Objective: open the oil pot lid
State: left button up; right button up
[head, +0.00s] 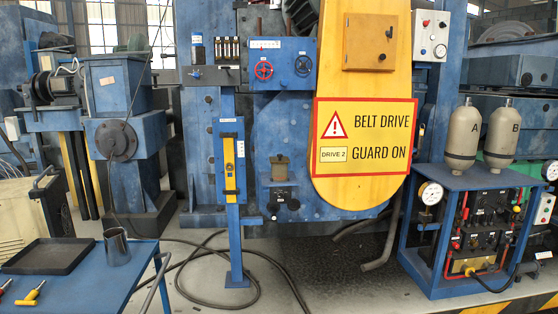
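A small olive-brown pot (280,170) sits on a small blue ledge on the front of the large blue machine, left of the yellow guard. It looks like the oil pot. Its darker top (280,158) looks like a lid and appears to be closed, but it is too small to be sure. Neither of my grippers shows in the head view.
A blue table (95,291) at front left bears a black tray (48,256), a metal cup (117,246) and screwdrivers. A blue post (235,215) stands left of the pot. Hoses lie on the floor. A blue cart (428,262) with two bottles stands right.

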aim_at(280, 159)
jog(key=i+l+u, duration=0.15)
jog(key=u, duration=0.2)
jog(key=i+l+u, duration=0.2)
jog(key=u, duration=0.15)
